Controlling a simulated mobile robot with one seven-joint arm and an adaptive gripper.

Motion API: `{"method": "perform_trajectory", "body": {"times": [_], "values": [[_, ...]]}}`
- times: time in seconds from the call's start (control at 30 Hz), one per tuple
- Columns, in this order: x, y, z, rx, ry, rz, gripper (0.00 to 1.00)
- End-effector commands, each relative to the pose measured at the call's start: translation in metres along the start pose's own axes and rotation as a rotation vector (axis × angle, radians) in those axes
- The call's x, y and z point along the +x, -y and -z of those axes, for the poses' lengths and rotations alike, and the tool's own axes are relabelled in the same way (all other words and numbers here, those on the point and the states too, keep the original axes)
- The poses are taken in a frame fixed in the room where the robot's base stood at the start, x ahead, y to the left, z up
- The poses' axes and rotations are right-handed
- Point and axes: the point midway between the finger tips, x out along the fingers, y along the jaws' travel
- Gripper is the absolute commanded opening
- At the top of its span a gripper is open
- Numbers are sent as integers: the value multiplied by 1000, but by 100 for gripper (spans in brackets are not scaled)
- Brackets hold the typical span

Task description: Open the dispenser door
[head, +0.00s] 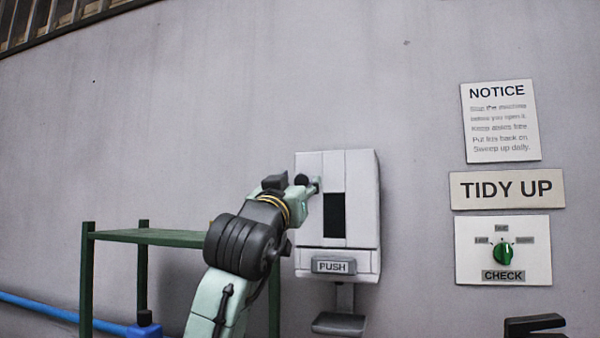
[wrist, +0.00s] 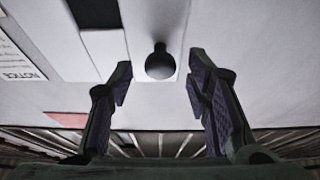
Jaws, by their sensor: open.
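The white dispenser (head: 362,205) hangs on the wall in the head view. Its front has a dark window (head: 334,216) and a grey PUSH bar (head: 333,266) at the bottom. A dark round knob (wrist: 159,64) stands out from a pale front panel in the wrist view. My gripper (head: 309,186) is at the upper left of the dispenser front. In the wrist view my gripper (wrist: 159,82) is open, with one finger on each side of the knob and a gap at both sides. No open gap shows at the door. My arm hides part of the dispenser's left edge.
A green shelf frame (head: 145,237) stands to the left, with a blue pipe (head: 38,306) low on the wall. To the right are a NOTICE sign (head: 501,121), a TIDY UP sign (head: 507,189) and a green dial (head: 503,253). A grey tray (head: 339,324) sits below the dispenser.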

Motion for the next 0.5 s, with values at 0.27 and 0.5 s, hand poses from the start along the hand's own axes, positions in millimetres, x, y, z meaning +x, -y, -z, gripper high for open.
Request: {"method": "perform_trajectory", "body": {"times": [0.27, 0.5], "values": [[13, 0, 0, 1, -1, 0, 45], [13, 0, 0, 1, -1, 0, 40]]}}
